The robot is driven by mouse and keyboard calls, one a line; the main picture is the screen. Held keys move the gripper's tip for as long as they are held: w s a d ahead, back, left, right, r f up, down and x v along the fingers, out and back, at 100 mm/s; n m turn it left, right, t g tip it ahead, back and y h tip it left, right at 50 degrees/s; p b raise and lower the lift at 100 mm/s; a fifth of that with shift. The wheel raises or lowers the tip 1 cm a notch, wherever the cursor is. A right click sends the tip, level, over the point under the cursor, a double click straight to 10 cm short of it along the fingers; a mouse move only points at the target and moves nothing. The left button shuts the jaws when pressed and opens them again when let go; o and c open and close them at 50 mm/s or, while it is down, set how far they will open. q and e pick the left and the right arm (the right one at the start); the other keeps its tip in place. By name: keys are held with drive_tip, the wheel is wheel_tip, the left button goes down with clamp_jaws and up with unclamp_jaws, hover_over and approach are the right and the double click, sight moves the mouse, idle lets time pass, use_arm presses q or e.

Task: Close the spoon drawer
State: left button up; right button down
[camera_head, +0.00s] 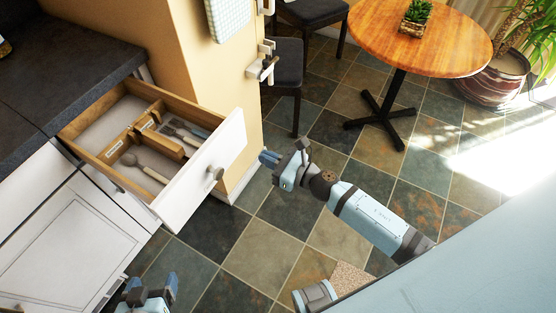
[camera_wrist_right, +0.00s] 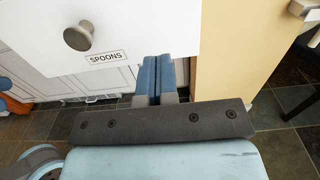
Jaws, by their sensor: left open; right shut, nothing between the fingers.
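The spoon drawer (camera_head: 228,140) is pulled well out from the white cabinet under the dark counter. Its round knob (camera_head: 215,174) is on the white front. The drawer front also fills the top of the right wrist view (camera_wrist_right: 150,22), with a label reading SPOONS (camera_wrist_right: 106,57). Inside are a wooden divider (camera_head: 152,140), a spoon (camera_head: 145,168) and several other utensils. My right gripper (camera_head: 268,158) is shut and empty, to the right of the drawer front; its fingers (camera_wrist_right: 160,75) point toward it, contact unclear. My left gripper (camera_head: 150,287) is open, low in front of the cabinet.
The dark countertop (camera_head: 70,62) is above the drawer. A yellow wall (camera_head: 180,50) stands behind it. A round wooden table (camera_head: 440,42), dark chairs (camera_head: 288,66) and a potted plant (camera_head: 495,82) are further back. The tiled floor (camera_head: 250,250) before the cabinet is mostly clear.

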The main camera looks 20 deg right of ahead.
sight(235, 142)
drive_tip(key=x, duration=0.6)
drive_tip(key=shift+w+a+r+p, duration=0.1)
drive_tip(key=shift+w+a+p, duration=0.1)
drive_tip(key=shift+p, duration=0.1)
drive_tip(key=shift+w+a, duration=0.4)
drive_tip(key=shift+w, duration=0.2)
drive_tip(key=shift+w, duration=0.15)
